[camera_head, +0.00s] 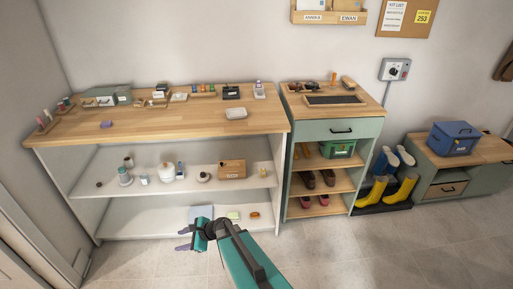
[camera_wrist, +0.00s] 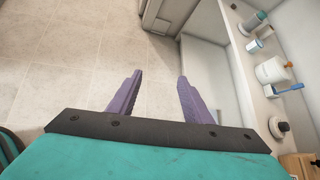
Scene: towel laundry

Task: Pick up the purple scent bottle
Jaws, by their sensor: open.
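I cannot make out for certain which thing is the purple scent bottle. A white bottle with a purplish patch (camera_head: 259,90) stands at the back right of the wooden worktop. Small pink and purple upright items (camera_head: 46,116) stand in a wooden holder at the worktop's left end. A flat purple block (camera_head: 106,124) lies on the worktop's left part. My gripper (camera_head: 184,239) is low in front of the shelf unit, well below the worktop and apart from all of these. Its two purple fingers are apart and empty, as the wrist view also shows (camera_wrist: 159,76).
The white middle shelf (camera_head: 213,183) holds a white jar (camera_head: 166,172), a wooden box (camera_head: 231,169) and small bottles. The jar also shows in the wrist view (camera_wrist: 272,70). A drawer cabinet (camera_head: 340,132) stands to the right. The tiled floor around my gripper is clear.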

